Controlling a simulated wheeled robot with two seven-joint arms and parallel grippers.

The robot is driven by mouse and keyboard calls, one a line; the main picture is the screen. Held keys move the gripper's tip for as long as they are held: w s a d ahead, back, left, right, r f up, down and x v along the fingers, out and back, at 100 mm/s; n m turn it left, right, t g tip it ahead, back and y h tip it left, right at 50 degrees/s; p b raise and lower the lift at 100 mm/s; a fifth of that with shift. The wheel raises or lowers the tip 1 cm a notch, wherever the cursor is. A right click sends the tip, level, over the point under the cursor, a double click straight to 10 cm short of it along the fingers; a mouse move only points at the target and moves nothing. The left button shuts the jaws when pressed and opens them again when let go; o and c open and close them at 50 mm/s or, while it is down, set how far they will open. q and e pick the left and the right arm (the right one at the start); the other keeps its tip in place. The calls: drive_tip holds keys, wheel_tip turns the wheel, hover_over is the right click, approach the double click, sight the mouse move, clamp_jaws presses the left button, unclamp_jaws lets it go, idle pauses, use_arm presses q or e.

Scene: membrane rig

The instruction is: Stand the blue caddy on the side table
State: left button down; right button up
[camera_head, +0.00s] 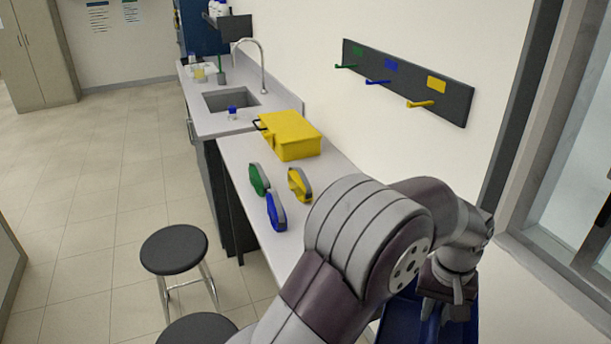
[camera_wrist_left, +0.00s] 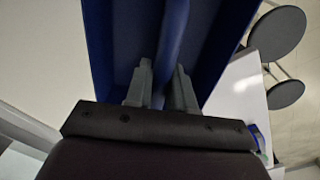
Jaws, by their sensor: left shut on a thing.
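The blue caddy (camera_head: 398,318) shows at the bottom right of the head view, partly hidden behind my left arm and cut off by the frame edge. My left gripper (camera_head: 449,306) points down at it. In the left wrist view, my left gripper (camera_wrist_left: 161,88) is shut on the caddy's blue handle bar (camera_wrist_left: 174,38), with the caddy's blue wall (camera_wrist_left: 222,45) beside it. I cannot tell from these views whether the caddy touches a surface. No separate side table can be made out for sure. My right gripper is not in view.
A white-topped bench (camera_head: 237,152) runs along the wall with a yellow case (camera_head: 289,136) and green, blue and yellow-handled items (camera_head: 276,212). Dark round stools (camera_head: 174,249) stand left of it. A hook rail (camera_head: 408,80) hangs on the wall.

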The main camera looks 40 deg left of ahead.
use_arm(q)
drive_tip(key=r+n+p, duration=0.1)
drive_tip(key=s+r+n, duration=0.1)
drive_tip(key=r, duration=0.1)
drive_tip(key=s+r+n+p, duration=0.1)
drive_tip(key=r, duration=0.1)
drive_tip(key=shift+s+d+r+p, duration=0.15)
drive_tip(key=shift+r+p, duration=0.1)
drive_tip(key=shift+p, duration=0.1)
drive_tip(key=shift+s+n, duration=0.25)
drive_tip(key=shift+n, duration=0.45)
drive_tip(key=shift+s+f+n, duration=0.15)
drive_tip(key=shift+s+n, duration=0.2)
drive_tip(key=shift+n, duration=0.7)
drive_tip(key=shift+s+f+n, duration=0.1)
drive_tip(key=shift+s+n, duration=0.25)
drive_tip(key=shift+n, duration=0.7)
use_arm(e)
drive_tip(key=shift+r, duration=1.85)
use_arm(q)
drive_tip(key=shift+a, duration=0.2)
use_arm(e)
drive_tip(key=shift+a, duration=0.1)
